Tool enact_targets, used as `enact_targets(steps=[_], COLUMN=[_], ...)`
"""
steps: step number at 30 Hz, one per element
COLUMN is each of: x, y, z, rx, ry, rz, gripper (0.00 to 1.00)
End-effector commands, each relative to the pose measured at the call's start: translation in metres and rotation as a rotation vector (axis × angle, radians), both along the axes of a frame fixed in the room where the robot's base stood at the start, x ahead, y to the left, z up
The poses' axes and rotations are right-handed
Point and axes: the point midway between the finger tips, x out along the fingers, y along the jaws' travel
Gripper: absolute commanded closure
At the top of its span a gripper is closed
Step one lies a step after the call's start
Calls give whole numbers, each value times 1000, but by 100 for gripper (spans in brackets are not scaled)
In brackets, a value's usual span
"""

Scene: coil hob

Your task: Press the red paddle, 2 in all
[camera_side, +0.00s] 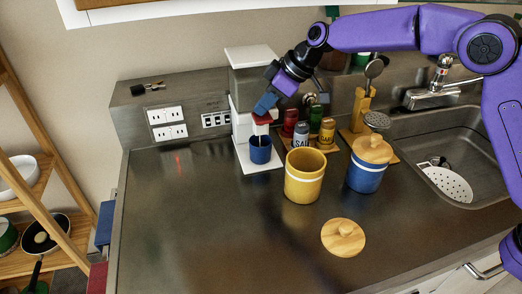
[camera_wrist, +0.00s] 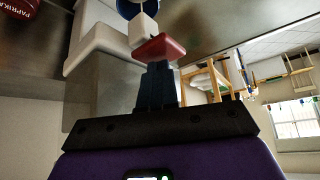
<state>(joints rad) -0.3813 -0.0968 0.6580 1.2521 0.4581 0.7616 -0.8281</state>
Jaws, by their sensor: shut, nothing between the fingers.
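The red paddle (camera_side: 262,118) sticks out from the front of a white and grey dispenser (camera_side: 248,75) at the back of the counter. A blue cup (camera_side: 260,150) stands below it on the dispenser's white base. My gripper (camera_side: 265,104) is shut and empty, its blue fingers pointing down at the paddle from above. In the wrist view the fingertips (camera_wrist: 158,66) reach the edge of the red paddle (camera_wrist: 160,47); I cannot tell whether they touch it. The blue cup (camera_wrist: 138,8) shows partly at the top of that view.
A yellow canister (camera_side: 304,178) stands open, with a wooden lid (camera_side: 343,237) lying in front. A blue lidded canister (camera_side: 367,168), several spice jars (camera_side: 301,134) and a sink (camera_side: 450,160) are to the right. The counter's left front (camera_side: 200,225) is clear.

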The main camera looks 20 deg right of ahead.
Motion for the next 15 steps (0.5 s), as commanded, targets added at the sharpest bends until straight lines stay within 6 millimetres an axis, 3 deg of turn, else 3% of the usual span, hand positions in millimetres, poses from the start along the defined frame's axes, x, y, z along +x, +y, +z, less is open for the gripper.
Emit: enact_targets(steps=[15], x=[-1], y=[0], z=[-12], rx=[-4], ry=[3], rz=[1], gripper=[100])
